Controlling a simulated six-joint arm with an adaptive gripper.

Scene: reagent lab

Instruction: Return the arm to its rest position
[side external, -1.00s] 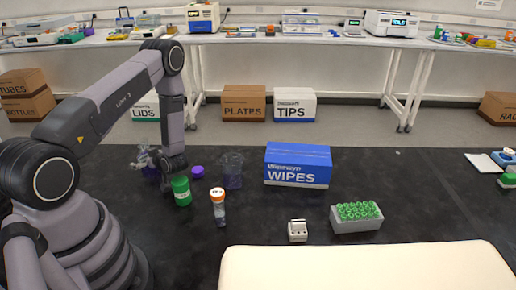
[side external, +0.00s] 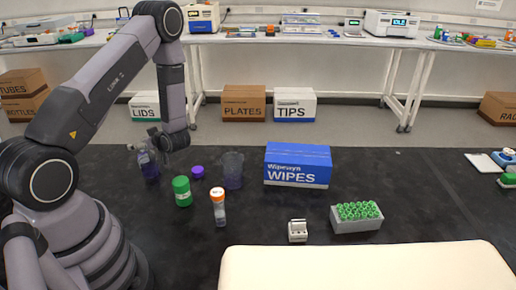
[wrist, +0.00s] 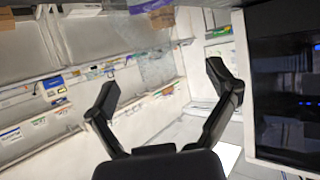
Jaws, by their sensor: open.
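My gripper (wrist: 163,85) is open in the wrist view, its two dark fingers spread with nothing between them. It faces the back of the room, above the tabletop. My upper arm rises from the base at left, and the forearm hangs down from the elbow.
A blue wipes box (side external: 297,166), green-topped tube rack (side external: 357,217) and small white block (side external: 297,231) are farther right.

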